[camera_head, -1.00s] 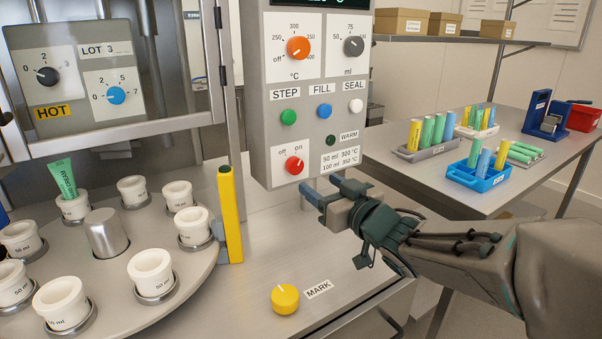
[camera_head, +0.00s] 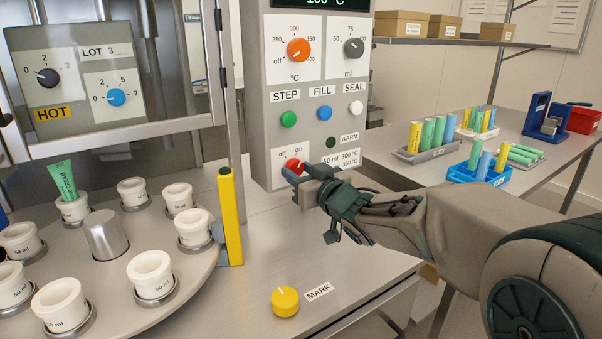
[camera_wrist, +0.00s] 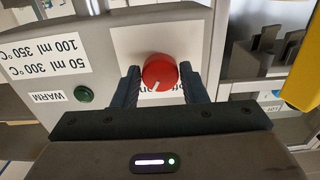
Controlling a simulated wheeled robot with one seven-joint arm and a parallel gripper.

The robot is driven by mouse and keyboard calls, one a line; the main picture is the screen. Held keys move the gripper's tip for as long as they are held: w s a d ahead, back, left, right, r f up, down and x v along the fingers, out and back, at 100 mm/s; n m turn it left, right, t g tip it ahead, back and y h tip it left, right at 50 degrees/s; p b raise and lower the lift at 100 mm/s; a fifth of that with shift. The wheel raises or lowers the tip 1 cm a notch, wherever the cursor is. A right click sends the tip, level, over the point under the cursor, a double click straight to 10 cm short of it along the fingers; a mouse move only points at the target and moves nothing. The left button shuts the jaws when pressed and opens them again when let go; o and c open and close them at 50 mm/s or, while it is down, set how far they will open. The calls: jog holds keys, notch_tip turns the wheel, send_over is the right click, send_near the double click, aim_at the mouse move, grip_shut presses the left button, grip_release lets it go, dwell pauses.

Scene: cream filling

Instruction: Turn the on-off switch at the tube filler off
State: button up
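The on-off switch is a red round knob (camera_head: 294,166) low on the front of the grey control box (camera_head: 256,100), below the "off" and "on" labels. In the wrist view, turned upside down, the red knob (camera_wrist: 160,71) shows a white mark pointing towards the "on" side. My gripper (camera_head: 303,173) is at the knob, coming from the right. In the wrist view, the two dark fingers of my gripper (camera_wrist: 160,88) stand open, one on each side of the knob and very close to it. Contact cannot be made out. The fingers partly cover the labels.
Green, blue and white buttons (camera_head: 324,113) and two dials sit higher on the box. A small dark green WARM lamp (camera_wrist: 83,95) is beside the switch. A yellow post (camera_head: 231,215) stands left, by the round table with white cups. A yellow MARK knob (camera_head: 285,301) is below.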

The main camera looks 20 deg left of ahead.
jog(key=c, duration=0.4)
jog(key=shift+f+n+b, duration=0.15)
jog(key=shift+n+b, duration=0.45)
jog(key=shift+b, duration=0.1)
jog(key=n+b, duration=0.3)
jog(key=n, duration=0.1)
jog(key=shift+w+d, duration=0.1)
jog(key=n+b, duration=0.3)
jog(key=n, duration=0.1)
jog(key=shift+n+b, duration=0.55)
jog(key=shift+n, duration=0.85)
jog(key=shift+r, duration=0.2)
